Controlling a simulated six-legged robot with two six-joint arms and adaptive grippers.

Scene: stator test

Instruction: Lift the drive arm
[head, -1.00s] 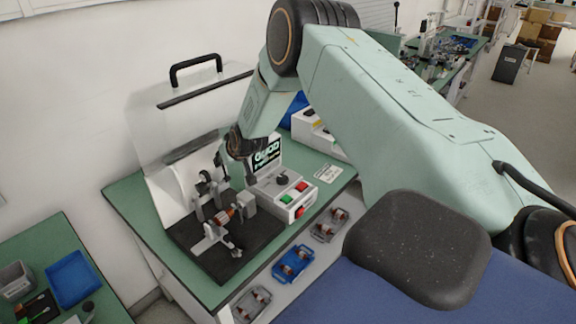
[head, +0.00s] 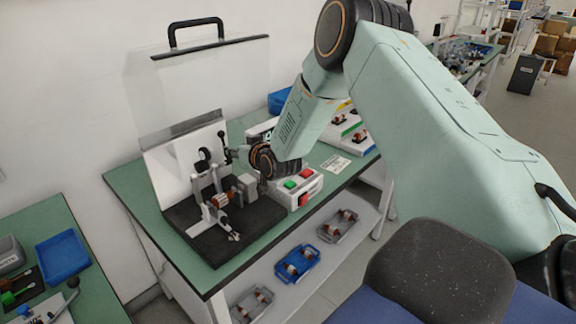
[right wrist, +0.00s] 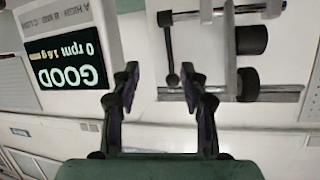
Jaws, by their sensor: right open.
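The tester (head: 185,225) stands on the green bench, with a copper-wound rotor (head: 221,200) lying across its supports. Its drive arm has a thin black lever with a ball knob (head: 221,133), standing upright beside dark pulleys (head: 204,155). My right gripper (head: 233,152) points left at the lever, its fingers small and partly hidden by my wrist. In the right wrist view, which is upside down, the open fingers (right wrist: 160,82) stand either side of the lever's line. The lever (right wrist: 171,50) shows between them, ball end toward me; I cannot tell contact. My left gripper is not in view.
A control box (head: 296,187) with green and red buttons stands just right of the tester. The screen (right wrist: 66,62) reads GOOD, 0 rpm. A raised clear guard (head: 205,85) stands behind. Trays (head: 297,262) lie on the lower shelf.

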